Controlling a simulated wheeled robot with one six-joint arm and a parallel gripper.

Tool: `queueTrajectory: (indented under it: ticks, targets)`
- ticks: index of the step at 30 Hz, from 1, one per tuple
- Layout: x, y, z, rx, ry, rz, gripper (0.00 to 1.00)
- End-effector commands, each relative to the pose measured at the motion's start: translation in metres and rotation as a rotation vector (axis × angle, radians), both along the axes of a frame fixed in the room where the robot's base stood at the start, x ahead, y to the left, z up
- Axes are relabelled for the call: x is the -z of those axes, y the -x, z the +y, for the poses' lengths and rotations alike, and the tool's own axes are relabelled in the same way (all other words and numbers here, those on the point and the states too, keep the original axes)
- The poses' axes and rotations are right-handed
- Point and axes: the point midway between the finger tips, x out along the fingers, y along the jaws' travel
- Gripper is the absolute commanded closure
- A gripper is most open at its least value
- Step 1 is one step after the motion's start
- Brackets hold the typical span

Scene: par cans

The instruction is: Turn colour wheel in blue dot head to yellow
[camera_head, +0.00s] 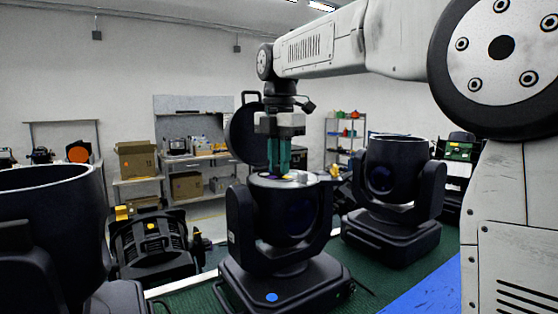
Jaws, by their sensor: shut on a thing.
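The blue dot head (240,225) is a black moving-head light in the middle, with a blue dot (271,297) on the front of its base. Its top is open, and a dark round lid (243,132) stands raised behind it. In the opening I see part of the colour wheel (298,176), with small patches of yellow and purple near its edges. My gripper (279,172) points straight down into the opening with its green fingers close together, shut on the wheel's edge or hub; I cannot tell which. Which colour is in the light path is not clear.
Another black head (388,170) stands to the right, and a large one (55,215) is close at left. A black lamp with yellow parts (150,243) sits between. A green mat (195,296) lies beneath. Shelves with boxes (136,159) line the back wall.

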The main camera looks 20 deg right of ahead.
Motion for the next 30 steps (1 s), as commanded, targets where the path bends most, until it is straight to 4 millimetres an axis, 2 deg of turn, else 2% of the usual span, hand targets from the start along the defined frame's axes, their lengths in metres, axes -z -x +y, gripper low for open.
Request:
queueTrajectory:
  ticks: [14, 15, 17, 26, 30]
  targets:
    - [-0.002, -0.001, 0.0, -0.012, 0.001, -0.006, 1.0]
    - [-0.002, -0.001, 0.0, -0.012, 0.0, -0.007, 0.71]
    - [-0.002, -0.001, 0.0, -0.012, 0.001, -0.006, 0.57]
    - [-0.002, 0.0, 0.0, -0.012, 0.0, -0.002, 0.57]
    - [-0.017, -0.001, 0.0, -0.012, 0.0, -0.005, 0.57]
